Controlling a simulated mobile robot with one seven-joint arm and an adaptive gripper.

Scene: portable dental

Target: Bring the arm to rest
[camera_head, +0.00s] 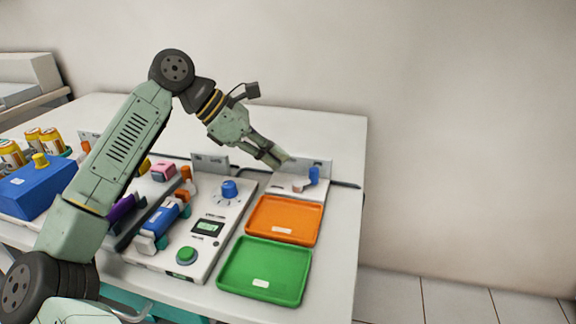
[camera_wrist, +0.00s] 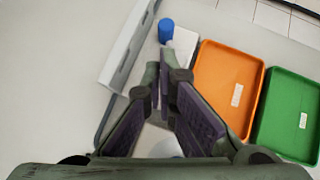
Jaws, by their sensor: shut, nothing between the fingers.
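My gripper (camera_head: 285,159) is in the head view at the end of my raised arm, above the back of the table. It is shut and empty, and it points down and to the right. In the wrist view my gripper (camera_wrist: 164,92) shows its fingertips close together. Below and beyond the tips stands a small blue-topped item (camera_head: 314,175) on a white plate behind the orange tray. Its blue top also shows in the wrist view (camera_wrist: 166,30). I cannot tell the exact height of the gripper above the table.
An orange tray (camera_head: 250,233) and a green tray (camera_head: 233,282) lie at the table's right side. A white control panel (camera_head: 217,243) with a blue knob and green button is left of them. The table's right strip is clear.

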